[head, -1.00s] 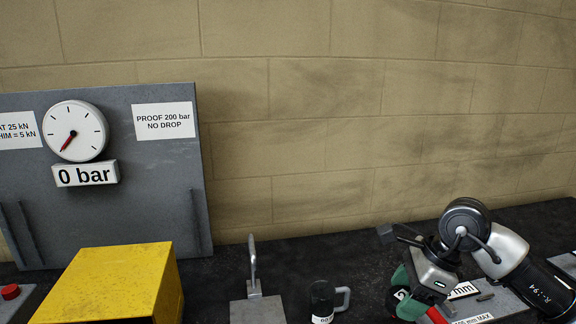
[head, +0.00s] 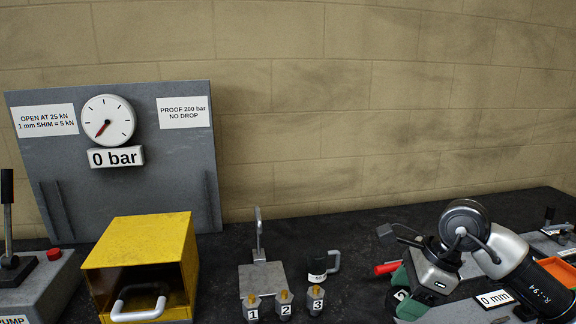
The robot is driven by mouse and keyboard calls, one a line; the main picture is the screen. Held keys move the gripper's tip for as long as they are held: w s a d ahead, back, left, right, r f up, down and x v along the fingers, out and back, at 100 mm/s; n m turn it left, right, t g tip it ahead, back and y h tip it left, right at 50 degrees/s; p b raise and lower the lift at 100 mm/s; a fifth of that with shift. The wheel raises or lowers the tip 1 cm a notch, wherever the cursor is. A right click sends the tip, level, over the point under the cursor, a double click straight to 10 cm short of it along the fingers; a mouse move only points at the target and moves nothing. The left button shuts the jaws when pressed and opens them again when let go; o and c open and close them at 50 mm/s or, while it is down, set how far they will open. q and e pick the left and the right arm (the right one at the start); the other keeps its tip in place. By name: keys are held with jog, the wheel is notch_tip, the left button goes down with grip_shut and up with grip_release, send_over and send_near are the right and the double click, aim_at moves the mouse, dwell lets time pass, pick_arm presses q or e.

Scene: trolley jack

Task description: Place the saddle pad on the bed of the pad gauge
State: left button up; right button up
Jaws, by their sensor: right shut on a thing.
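A grey unit with a "0 mm" plate (head: 495,298) lies just right of and below the gripper and looks like the pad gauge. Its bed is largely hidden by my wrist and the frame edge, so I cannot tell whether the pad touches it. My left gripper is not in view.
A yellow open-fronted box (head: 150,240) with a handle stands left, beside the pump unit (head: 40,285). A red handle (head: 387,268) lies behind my gripper.

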jog(key=shift+s+a+f+n, duration=0.1)
jog(key=shift+s+f+n, duration=0.05)
jog(key=shift+s+n, duration=0.3)
jog(key=shift+a+f+n+g, duration=0.2)
jog(key=shift+f+n+g, duration=0.4)
jog(key=shift+f+n, duration=0.5)
jog(key=shift+s+f+n, duration=0.2)
jog(key=shift+f+n, duration=0.1)
jog(key=shift+n, duration=0.05)
jog(key=s+a+f+n+g+h, duration=0.1)
jog(key=s+f+n+g+h, duration=0.3)
jog(key=s+f+n, duration=0.9)
pick_arm(q)
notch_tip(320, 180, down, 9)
jog(key=b, duration=0.8)
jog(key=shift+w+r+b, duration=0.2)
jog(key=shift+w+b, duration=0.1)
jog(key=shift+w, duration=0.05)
pick_arm(e)
jog(key=f+n, duration=0.1)
jog(key=w+f+n, duration=0.1)
jog(key=f, duration=0.1)
jog(key=w+f+n, duration=0.1)
jog(key=f, duration=0.1)
jog(key=shift+w, duration=0.1)
